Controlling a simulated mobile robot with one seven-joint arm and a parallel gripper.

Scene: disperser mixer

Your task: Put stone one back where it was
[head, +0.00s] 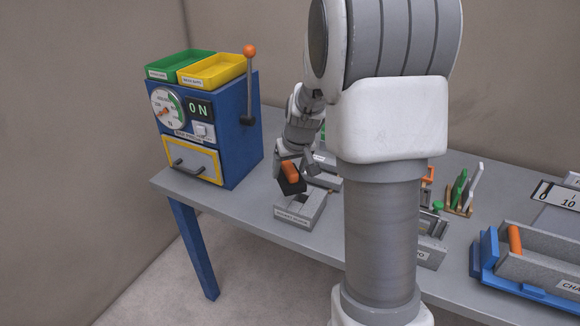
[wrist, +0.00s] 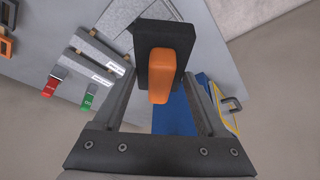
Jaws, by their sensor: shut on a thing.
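My gripper (head: 299,167) is shut on a dark block with an orange grip, which I take to be stone one (head: 290,172). In the wrist view the stone (wrist: 158,62) sits between the two fingers, its orange grip toward the camera. In the head view the stone hangs tilted, just above a grey labelled holder (head: 310,214) at the table's front edge. A gap between stone and holder is hard to judge. The holder's label is too small to read surely.
A blue machine (head: 241,140) with a dial, an ON display, a lever and green and yellow trays stands left. Another labelled grey block (head: 324,181) lies behind the holder. A blue-framed grey tray (head: 488,262) is at right. My arm hides the table's middle.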

